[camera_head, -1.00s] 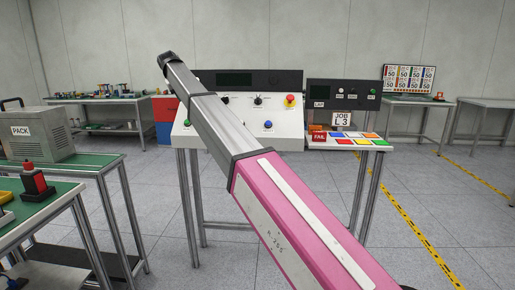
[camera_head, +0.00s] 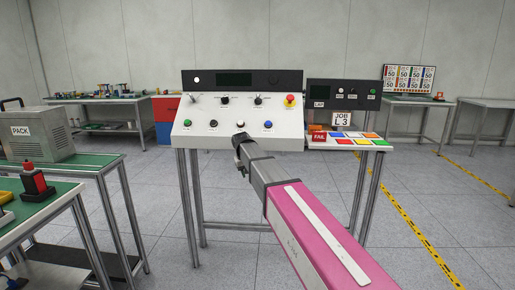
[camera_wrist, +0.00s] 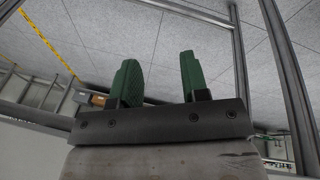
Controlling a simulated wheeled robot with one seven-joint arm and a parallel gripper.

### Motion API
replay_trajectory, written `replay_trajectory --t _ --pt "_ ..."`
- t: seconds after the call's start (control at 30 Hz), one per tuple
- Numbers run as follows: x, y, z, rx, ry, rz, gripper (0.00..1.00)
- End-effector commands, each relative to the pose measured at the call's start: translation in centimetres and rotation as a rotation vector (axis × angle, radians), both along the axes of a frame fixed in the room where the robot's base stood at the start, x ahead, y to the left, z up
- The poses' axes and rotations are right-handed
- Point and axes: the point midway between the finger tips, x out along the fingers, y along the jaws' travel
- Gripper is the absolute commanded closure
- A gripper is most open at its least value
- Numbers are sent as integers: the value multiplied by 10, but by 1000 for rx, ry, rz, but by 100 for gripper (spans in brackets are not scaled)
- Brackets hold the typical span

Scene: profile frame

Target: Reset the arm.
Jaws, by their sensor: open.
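My arm, with its pink and grey links, reaches forward from the bottom right in the head view. Beyond the fingers are grey floor tiles (camera_wrist: 150,25) and metal frame bars.
A smaller panel (camera_head: 342,95) with coloured pads stands right of the control panel. A green-topped table (camera_head: 95,165) with the PACK case (camera_head: 38,133) stands at left. Open floor with a yellow line (camera_head: 408,225) lies at right.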

Motion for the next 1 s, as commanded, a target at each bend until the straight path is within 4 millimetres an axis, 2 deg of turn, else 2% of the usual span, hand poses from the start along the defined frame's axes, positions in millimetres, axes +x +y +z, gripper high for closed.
replay_trajectory --t 0.03,0.17,0.3,0.47,0.6,0.7,0.8,0.9,1.0 --pt "-21 -24 -21 8 17 -18 58" --pt "-58 -69 -66 33 52 -59 58" --pt "-103 -114 -110 62 89 -108 58" --pt "-161 -161 -152 98 128 -168 58" --pt "-214 -195 -182 131 161 -223 58" --pt "-247 -213 -198 154 180 -258 58" --pt "-273 -225 -209 172 193 -286 58" --pt "-288 -232 -216 183 202 -303 58" --pt "-294 -235 -218 188 205 -312 58"
